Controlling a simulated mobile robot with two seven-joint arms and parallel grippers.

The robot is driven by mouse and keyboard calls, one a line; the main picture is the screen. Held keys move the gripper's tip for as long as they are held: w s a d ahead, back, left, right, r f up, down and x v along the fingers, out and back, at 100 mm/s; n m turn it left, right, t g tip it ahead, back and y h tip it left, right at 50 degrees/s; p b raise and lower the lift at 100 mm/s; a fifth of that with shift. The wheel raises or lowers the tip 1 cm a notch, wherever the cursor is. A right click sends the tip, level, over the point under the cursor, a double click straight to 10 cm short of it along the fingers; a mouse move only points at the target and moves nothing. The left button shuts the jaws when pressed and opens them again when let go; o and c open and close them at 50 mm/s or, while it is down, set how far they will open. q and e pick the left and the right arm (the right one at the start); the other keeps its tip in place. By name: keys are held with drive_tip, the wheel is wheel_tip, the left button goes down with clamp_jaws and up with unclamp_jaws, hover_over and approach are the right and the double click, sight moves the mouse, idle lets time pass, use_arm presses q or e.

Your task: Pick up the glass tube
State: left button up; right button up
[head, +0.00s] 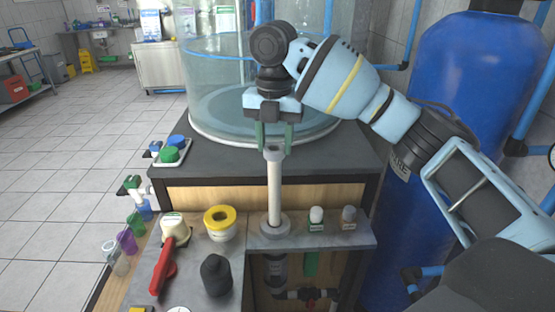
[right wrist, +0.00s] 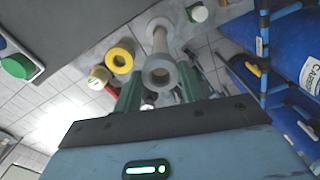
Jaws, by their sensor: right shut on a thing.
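A pale, upright tube (head: 274,190) with a grey collar at its top and a grey round base stands on the grey shelf in the head view. It looks opaque rather than clear like glass. My right gripper (head: 274,136) comes down from above with its green fingers on either side of the top collar, shut on it. In the right wrist view the tube (right wrist: 160,42) runs away from the camera, its open ring end between the fingers of my right gripper (right wrist: 158,88). My left gripper is not in view.
Small capped bottles (head: 316,217) stand right of the tube. A large clear tank (head: 215,95) is behind, a blue tank (head: 465,70) at right.

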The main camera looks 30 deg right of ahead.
wheel_tip(320, 180, up, 8)
drive_tip(key=shift+p, duration=0.4)
idle(0.3)
